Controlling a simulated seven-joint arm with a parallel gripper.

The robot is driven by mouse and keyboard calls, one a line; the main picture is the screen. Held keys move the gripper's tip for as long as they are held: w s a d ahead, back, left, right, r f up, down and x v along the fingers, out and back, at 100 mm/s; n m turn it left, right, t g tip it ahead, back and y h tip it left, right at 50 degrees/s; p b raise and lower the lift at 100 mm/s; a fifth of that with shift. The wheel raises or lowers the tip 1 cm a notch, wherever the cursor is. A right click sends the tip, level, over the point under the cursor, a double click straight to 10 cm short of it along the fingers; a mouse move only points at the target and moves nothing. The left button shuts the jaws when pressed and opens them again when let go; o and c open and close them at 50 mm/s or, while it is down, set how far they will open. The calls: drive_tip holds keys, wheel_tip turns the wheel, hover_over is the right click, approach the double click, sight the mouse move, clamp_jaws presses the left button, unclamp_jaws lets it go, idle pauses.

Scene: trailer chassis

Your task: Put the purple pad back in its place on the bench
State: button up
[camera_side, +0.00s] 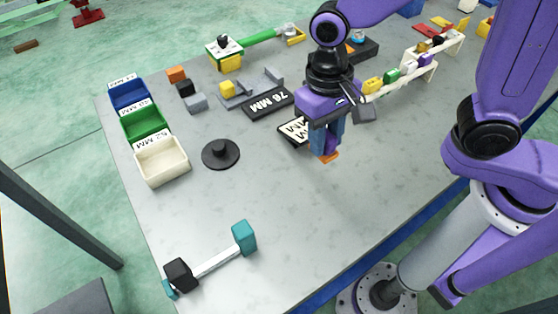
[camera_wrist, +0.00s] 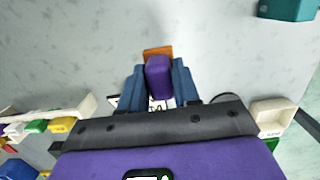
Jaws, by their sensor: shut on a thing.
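My gripper (camera_side: 326,146) points down above the grey bench (camera_side: 250,195), right of its middle. Its blue fingers are shut on the purple pad (camera_wrist: 158,78), a small rounded block seen between them in the wrist view. An orange piece (camera_wrist: 158,51) shows at the pad's far end; it also shows below the fingertips in the side view (camera_side: 328,158). I cannot tell whether it is joined to the pad or whether it touches the bench. A black-and-white plate marked MM (camera_side: 291,132) lies beside the fingers, partly hidden by them.
White racks with coloured blocks (camera_side: 410,75) stand at the back right. A 76 MM plate (camera_side: 268,103) lies behind. Blue, green and white bins (camera_side: 163,163) line the left edge. The front centre is clear.

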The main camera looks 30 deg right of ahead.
drive_tip(key=w+a+f, duration=0.1)
drive_tip(key=w+f, duration=0.1)
drive_tip(key=w+a+f, duration=0.2)
drive_tip(key=f, duration=0.1)
drive_tip(key=w+a+f, duration=0.2)
drive_tip(key=shift+w+a+f, duration=0.1)
drive_tip(key=shift+a+f, duration=0.1)
drive_tip(key=shift+f, duration=1.55)
drive_tip(key=shift+f, duration=0.15)
drive_tip(key=o, duration=0.9)
drive_tip(key=shift+o, duration=0.2)
wheel_tip(320, 180, up, 12)
drive_tip(key=w, duration=0.1)
drive_tip(key=shift+w, duration=0.25)
